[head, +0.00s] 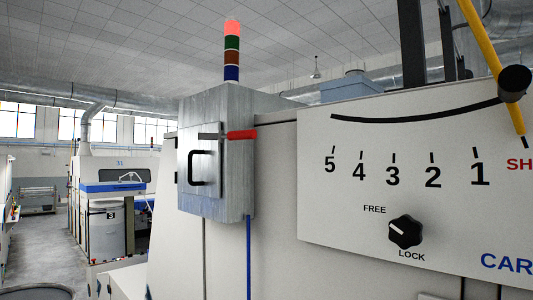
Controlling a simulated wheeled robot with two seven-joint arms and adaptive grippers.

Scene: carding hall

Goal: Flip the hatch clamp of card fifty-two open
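A grey metal box (234,188) is mounted on the pale machine front, left of centre. On its left-facing side is a flat hatch (200,195) with a black pull handle (193,168); the hatch looks closed. A toggle clamp with a red grip (242,135) sits near the hatch's upper right edge. Its dark metal part (211,136) lies over the hatch, and the red grip points right, roughly level. I cannot tell from here how firmly the clamp bears on the hatch. Neither of my grippers is in view.
A white scale panel (340,220) marked 5 to 1 fills the right, with a black FREE/LOCK knob (405,231) and a yellow lever (490,55). A signal tower (232,50) stands above the box, its top red. Open floor (40,250) and another machine (118,180) lie left.

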